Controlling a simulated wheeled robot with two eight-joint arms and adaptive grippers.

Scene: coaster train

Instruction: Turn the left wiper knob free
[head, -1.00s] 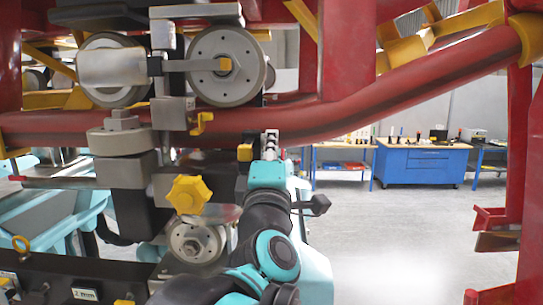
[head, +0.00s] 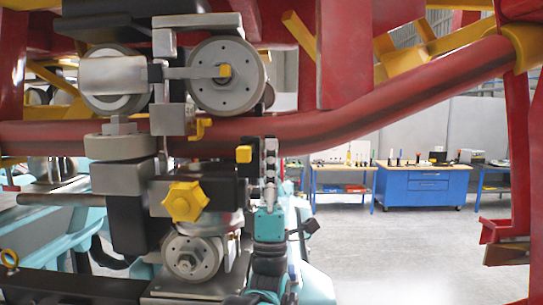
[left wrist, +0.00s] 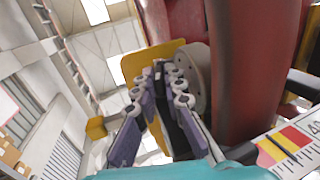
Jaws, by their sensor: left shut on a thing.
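A yellow star-shaped knob (head: 186,201) sits on the front of a dark block, left of centre in the head view. I take it for the wiper knob. I cannot tell what this piece belongs to. My right gripper is not in view.
A small yellow block (head: 243,154) is just left of the gripper. A lower grey wheel (head: 190,258) is under the knob. Open floor and a blue workbench (head: 425,187) lie right.

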